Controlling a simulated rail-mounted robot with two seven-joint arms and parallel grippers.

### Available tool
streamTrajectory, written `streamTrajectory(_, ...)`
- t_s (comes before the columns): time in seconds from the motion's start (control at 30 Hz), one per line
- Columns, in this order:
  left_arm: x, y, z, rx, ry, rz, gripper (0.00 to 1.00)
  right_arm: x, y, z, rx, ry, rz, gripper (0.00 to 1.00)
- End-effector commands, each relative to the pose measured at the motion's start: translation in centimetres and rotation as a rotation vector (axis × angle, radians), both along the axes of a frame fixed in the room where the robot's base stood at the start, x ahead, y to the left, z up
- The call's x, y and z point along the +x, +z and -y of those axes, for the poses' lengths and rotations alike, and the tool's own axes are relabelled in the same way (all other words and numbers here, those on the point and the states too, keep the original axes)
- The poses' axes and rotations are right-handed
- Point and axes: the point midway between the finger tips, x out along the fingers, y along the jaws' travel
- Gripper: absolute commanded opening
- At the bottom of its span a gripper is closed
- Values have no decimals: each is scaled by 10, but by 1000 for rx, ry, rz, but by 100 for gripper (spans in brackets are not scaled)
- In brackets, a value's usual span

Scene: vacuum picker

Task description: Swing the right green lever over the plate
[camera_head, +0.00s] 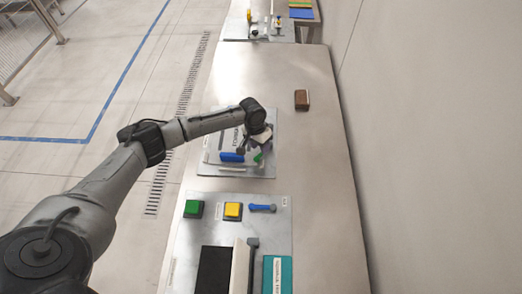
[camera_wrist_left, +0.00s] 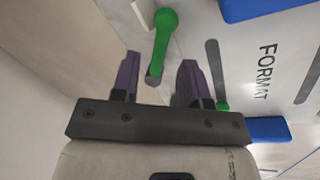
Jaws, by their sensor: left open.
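A green lever (camera_wrist_left: 162,42) with a round green end and a dark tip shows in the wrist view. Its dark tip reaches down between the two fingers of my left gripper (camera_wrist_left: 159,64), which is open; I see a gap on both sides of it. The same green part (camera_head: 258,158) shows small at the right edge of the metal panel in the head view, just below my left gripper (camera_head: 259,143). A plate marked FORMAT (camera_wrist_left: 283,60) lies to the right in the wrist view. A second green knob (camera_wrist_left: 222,106) sits beside a grey bar. My right gripper is not in view.
A blue block (camera_head: 232,157) sits on the panel near the lever. A nearer panel holds a green button (camera_head: 193,209), a yellow button (camera_head: 233,211) and a blue handle (camera_head: 262,208). A brown block (camera_head: 301,100) lies farther back. The bench's right side is clear beside the wall.

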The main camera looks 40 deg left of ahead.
Motion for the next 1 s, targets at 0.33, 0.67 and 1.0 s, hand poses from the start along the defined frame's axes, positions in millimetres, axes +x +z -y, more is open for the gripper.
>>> streamTrajectory(0.33,0,-26,5,0,0,0,41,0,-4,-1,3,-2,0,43)
streamTrajectory(0.67,0,-27,5,0,0,0,41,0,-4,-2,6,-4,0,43)
streamTrajectory(1.0,0,-27,5,0,0,0,8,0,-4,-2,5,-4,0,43)
